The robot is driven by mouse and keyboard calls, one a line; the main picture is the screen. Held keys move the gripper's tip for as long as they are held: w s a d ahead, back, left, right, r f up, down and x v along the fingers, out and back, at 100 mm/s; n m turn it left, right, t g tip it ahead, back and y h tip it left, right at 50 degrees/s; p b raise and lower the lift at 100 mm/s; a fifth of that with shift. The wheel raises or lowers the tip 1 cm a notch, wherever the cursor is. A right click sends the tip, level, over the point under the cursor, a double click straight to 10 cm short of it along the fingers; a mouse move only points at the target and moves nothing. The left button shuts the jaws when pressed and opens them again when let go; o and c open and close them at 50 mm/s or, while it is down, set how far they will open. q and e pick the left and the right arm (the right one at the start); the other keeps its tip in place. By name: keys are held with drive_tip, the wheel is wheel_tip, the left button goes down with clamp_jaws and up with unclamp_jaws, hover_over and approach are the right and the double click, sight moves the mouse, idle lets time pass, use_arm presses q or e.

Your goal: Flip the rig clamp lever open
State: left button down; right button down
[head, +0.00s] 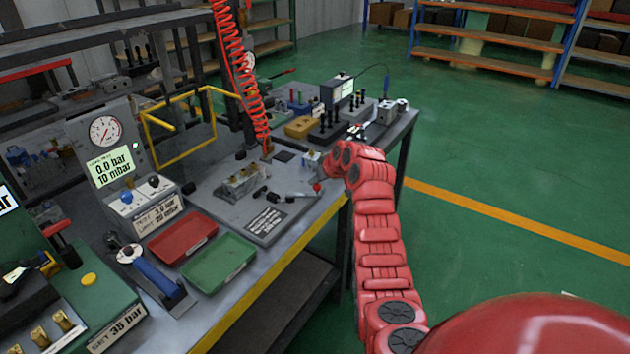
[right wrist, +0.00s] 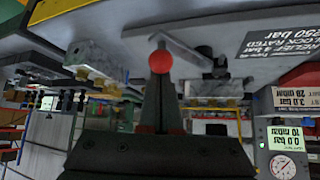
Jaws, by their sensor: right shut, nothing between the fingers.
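The rig clamp lever, a pale metal bar (head: 300,194) with a red ball knob (head: 317,187), lies low over the front right of the grey rig plate. In the right wrist view the red knob (right wrist: 160,62) shows at my fingertips, with the bar (right wrist: 185,45) running behind it. My right gripper (head: 322,176) is shut and empty, with its tips close to the knob; whether they touch cannot be told. It shows best in the right wrist view (right wrist: 160,80). A metal valve block (head: 241,182) sits on the plate. My left gripper is out of view.
A red tray (head: 186,238) and a green tray (head: 219,263) lie left of the plate. A gauge panel (head: 105,150) stands behind them. A coiled red hose (head: 240,75) hangs over the bench. Black-topped parts (head: 340,125) fill the far end. The floor right of the bench is clear.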

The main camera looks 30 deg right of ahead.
drive_tip(key=shift+s+a+f+b, duration=0.15)
drive_tip(key=shift+s+f+b, duration=0.15)
drive_tip(key=shift+b, duration=0.05)
drive_tip(key=shift+s+a+r+b, duration=0.2)
drive_tip(key=shift+s+a+b, duration=0.15)
drive_tip(key=shift+s, duration=0.05)
drive_tip(key=shift+s+r, duration=0.1)
drive_tip(key=shift+s, duration=0.05)
drive_tip(key=shift+s+d+r, duration=0.1)
drive_tip(key=shift+s+r, duration=0.1)
drive_tip(key=shift+r, duration=0.1)
drive_tip(key=p+v, duration=0.3)
drive_tip(key=v, duration=1.3)
drive_tip(key=shift+r, duration=0.25)
drive_tip(key=shift+s, duration=0.15)
